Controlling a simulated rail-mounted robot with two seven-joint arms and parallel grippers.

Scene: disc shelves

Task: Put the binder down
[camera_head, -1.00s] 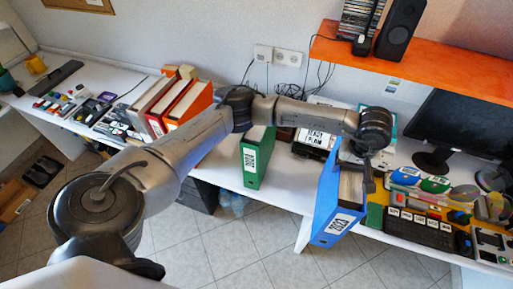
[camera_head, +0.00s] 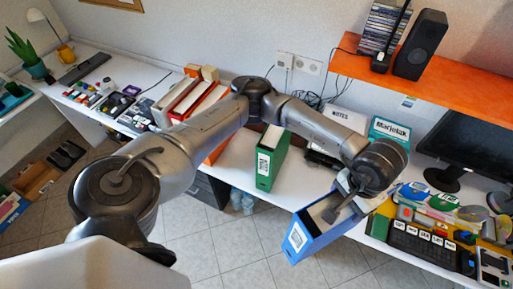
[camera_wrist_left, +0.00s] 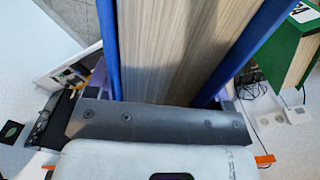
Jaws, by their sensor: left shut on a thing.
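The blue binder (camera_head: 311,236) is held at the desk's front edge, tilted, with its labelled spine facing the room and its lower front end out past the edge. My left gripper (camera_head: 345,207) is shut on it from above and behind. In the left wrist view the binder's pages (camera_wrist_left: 185,45) fill the middle between two blue covers, close against my gripper (camera_wrist_left: 160,122). Whether the binder touches the desk (camera_head: 237,168) cannot be told. My right gripper is not in view.
A green binder (camera_head: 271,158) stands on the desk to the left, with red and orange binders (camera_head: 205,108) further left. A keyboard (camera_head: 423,246) and several small items lie to the right. A monitor (camera_head: 465,135) and an orange shelf (camera_head: 440,70) are behind. Bare desk shows between the green and blue binders.

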